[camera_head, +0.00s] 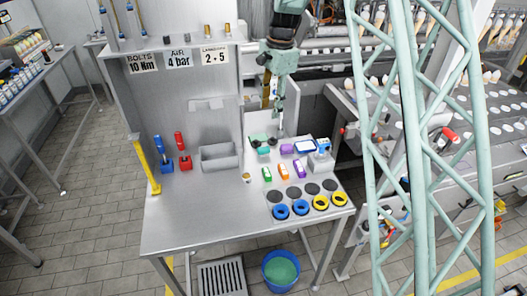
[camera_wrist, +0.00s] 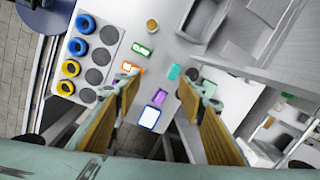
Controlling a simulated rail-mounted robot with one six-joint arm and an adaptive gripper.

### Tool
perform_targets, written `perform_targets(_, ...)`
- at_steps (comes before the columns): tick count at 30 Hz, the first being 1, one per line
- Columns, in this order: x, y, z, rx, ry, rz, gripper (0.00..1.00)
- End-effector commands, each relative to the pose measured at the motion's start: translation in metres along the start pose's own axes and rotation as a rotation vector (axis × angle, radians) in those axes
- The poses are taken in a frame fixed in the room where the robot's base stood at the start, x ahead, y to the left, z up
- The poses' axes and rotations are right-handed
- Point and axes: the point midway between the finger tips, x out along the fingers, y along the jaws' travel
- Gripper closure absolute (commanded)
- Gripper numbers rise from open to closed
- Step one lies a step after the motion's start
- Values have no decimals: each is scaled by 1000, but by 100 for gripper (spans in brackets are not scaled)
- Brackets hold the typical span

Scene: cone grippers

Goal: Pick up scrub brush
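My gripper (camera_head: 274,105) hangs above the back right of the workbench (camera_head: 190,215). In the wrist view its two ribbed yellow-brown fingers (camera_wrist: 158,85) stand wide apart with nothing held between them. No item is clearly recognisable as a scrub brush. Small candidates below the gripper are a green item (camera_head: 263,150), also in the wrist view (camera_wrist: 192,74), and a teal piece (camera_wrist: 174,72). A purple item (camera_wrist: 160,96) lies between the fingers in the wrist view, with a blue-and-white box (camera_wrist: 149,117) nearby. The fingers hide parts of the bench.
Green (camera_head: 267,174), orange (camera_head: 283,170) and purple (camera_head: 299,170) boxes lie in front. Blue rings (camera_head: 281,212) and yellow rings (camera_head: 339,199) line the bench edge. A grey bin (camera_head: 220,157) stands left of the gripper. The bench's front left is clear.

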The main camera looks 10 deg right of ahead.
Motion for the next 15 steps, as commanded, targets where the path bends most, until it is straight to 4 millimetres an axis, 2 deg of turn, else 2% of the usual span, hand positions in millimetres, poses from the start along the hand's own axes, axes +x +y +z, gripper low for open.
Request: perform_targets(15,81,-43,-28,179,-25,35,64)
